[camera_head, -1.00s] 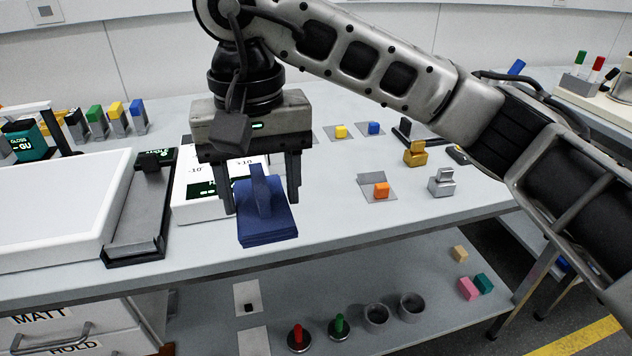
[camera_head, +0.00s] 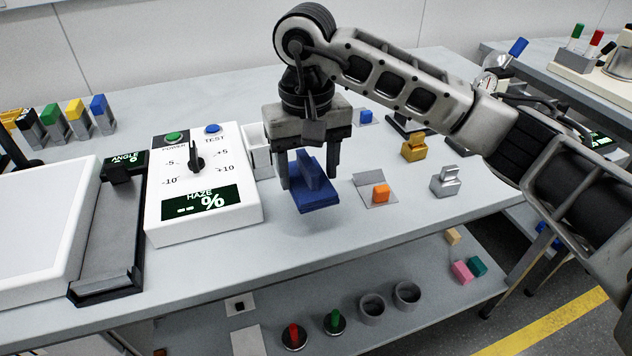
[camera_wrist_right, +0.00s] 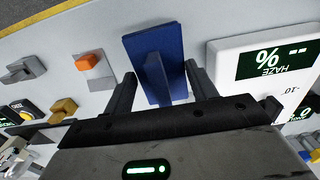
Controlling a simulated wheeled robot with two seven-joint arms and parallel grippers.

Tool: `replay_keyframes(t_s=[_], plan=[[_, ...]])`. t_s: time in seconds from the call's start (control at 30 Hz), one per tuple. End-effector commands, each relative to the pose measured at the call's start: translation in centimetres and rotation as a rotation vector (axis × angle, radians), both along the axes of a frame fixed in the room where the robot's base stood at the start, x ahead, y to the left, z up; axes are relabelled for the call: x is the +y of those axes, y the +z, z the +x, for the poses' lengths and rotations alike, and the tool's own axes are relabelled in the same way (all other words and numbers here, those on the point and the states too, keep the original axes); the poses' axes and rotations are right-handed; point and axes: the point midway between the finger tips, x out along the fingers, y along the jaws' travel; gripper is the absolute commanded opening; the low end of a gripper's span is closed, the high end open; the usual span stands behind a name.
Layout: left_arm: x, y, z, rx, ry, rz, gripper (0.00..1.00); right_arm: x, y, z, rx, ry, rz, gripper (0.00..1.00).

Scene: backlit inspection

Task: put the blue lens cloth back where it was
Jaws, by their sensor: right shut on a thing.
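The blue lens cloth (camera_head: 316,194) is a folded dark blue pad with an upright tab. My right gripper (camera_head: 309,177) is shut on the tab, one finger at each side. The cloth hangs level, seemingly a little above the table, between the haze meter and the orange block. In the right wrist view the cloth (camera_wrist_right: 142,50) sits between the fingers of my right gripper (camera_wrist_right: 160,78), the pad reaching out beyond them. The table under the cloth is partly hidden. My left gripper is not in view.
A white haze meter (camera_head: 207,230) stands to the left of the cloth. To the right are an orange block (camera_head: 380,193) on a grey square, a gold block (camera_head: 413,148) and a silver block (camera_head: 445,182). The table front (camera_head: 330,240) is clear. A lower shelf holds several small things.

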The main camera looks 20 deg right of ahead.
Motion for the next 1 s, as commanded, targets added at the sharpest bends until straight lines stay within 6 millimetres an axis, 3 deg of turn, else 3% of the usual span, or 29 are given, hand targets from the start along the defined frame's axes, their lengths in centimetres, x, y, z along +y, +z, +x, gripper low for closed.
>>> replay_keyframes(t_s=[0.27, 0.5, 0.87, 0.9, 0.97, 1.0], plan=[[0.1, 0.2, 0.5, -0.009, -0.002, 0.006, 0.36, -1.6, -2.2, 0.8, 0.002, -0.002, -0.001, 0.36], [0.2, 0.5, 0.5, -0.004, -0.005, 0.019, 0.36, -1.5, -5.0, 0.8, 0.001, 0.001, 0.001, 0.36], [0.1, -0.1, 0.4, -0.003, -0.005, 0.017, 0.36, -1.5, -5.6, 0.8, -0.001, 0.001, 0.0, 0.36], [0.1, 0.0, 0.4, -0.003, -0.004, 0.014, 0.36, -1.5, -5.5, 0.8, -0.001, 0.001, 0.0, 0.63], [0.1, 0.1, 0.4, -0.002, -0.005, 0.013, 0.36, -1.5, -5.4, 0.8, -0.001, 0.001, 0.0, 0.79], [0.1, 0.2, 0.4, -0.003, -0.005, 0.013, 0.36, -1.5, -5.4, 0.8, -0.001, 0.001, 0.0, 0.79]])
